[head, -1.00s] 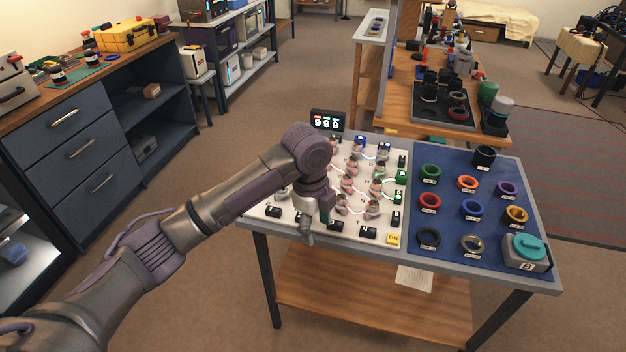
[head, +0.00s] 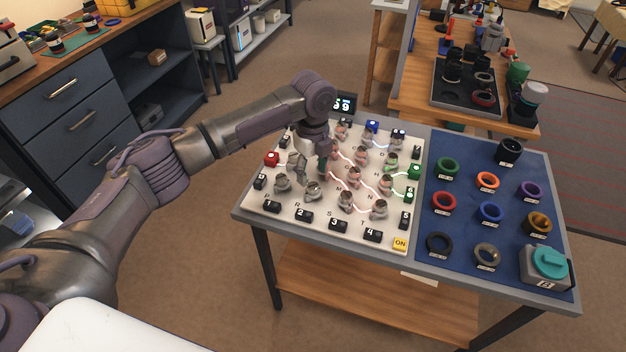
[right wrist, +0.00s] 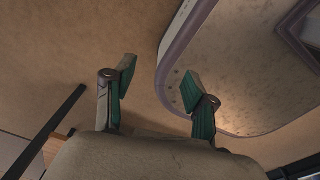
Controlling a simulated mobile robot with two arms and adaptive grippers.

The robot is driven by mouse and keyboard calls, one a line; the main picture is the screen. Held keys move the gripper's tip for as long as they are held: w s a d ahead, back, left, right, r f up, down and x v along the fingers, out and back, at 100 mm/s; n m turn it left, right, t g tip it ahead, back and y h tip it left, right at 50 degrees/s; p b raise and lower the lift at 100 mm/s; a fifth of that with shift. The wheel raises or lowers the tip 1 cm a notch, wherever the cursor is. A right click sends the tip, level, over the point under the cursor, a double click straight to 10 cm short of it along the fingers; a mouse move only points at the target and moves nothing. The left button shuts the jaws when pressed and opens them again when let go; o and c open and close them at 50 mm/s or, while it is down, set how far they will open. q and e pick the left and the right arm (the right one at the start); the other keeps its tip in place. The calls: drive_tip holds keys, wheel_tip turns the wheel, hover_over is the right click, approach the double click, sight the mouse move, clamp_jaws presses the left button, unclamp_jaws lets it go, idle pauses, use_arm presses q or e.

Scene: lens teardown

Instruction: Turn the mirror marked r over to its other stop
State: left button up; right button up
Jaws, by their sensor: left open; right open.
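The white board (head: 260,205) carries several small round silver mirrors on posts, with faint letters beside them. One mirror (head: 313,191) stands close to a letter that looks like R, but the lettering is too small to be sure which mirror it marks. Another mirror (head: 282,184) stands to its left. My left gripper (head: 312,168) is open and points down over the left middle of the board, just behind these mirrors. It hides part of the board, and I cannot tell if it touches a mirror. My right gripper (right wrist: 158,88) is open and empty, away from the board.
Black numbered blocks line the board's edges, with a yellow ON button (head: 400,244) at the front right corner. A blue mat (head: 465,215) on the right holds several coloured rings and a grey box with a teal knob (head: 549,264). A small display (head: 344,104) stands behind the board.

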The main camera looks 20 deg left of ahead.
sight(313, 185)
use_arm(q)
wheel_tip(313, 185, down, 4)
drive_tip(key=shift+s+r, duration=0.1)
drive_tip(key=shift+r, duration=0.15)
drive_tip(key=shift+f, duration=0.4)
drive_tip(key=shift+c, duration=0.2)
drive_tip(key=c, duration=0.8)
clamp_jaws()
use_arm(e)
drive_tip(key=shift+w+a+r, duration=0.1)
drive_tip(key=shift+w+r, duration=0.05)
drive_tip(key=shift+w, duration=0.3)
drive_tip(key=shift+w+a+r, duration=0.1)
drive_tip(key=shift+w, duration=0.35)
